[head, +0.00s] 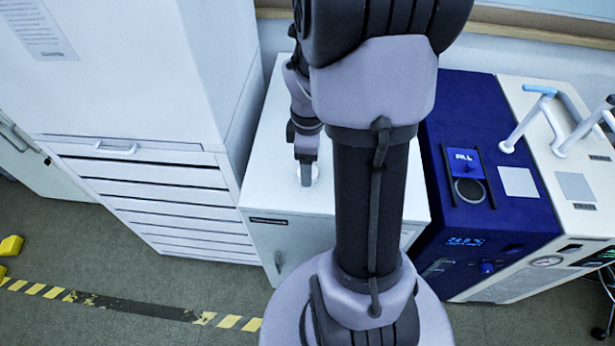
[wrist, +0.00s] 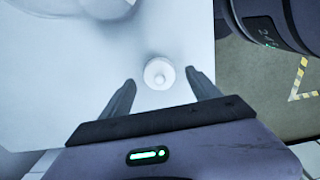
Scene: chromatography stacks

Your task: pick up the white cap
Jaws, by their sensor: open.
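The white cap (wrist: 159,74) is a small round piece with a raised knob in its middle. It rests on the pale top of a white cabinet (head: 262,179). In the wrist view it lies between and slightly beyond the fingertips of my gripper (wrist: 161,82), which is open and empty. In the head view my gripper (head: 306,172) points down at the cabinet top, and a small pale part of the cap (head: 314,172) shows beside the fingers. The rest of the cap is hidden there.
A tall white drawer cabinet (head: 150,190) stands close on the left. A blue instrument (head: 490,150) and a white one with handles (head: 525,90) stand on the right. My own arm hides part of the cabinet top. The top around the cap looks clear.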

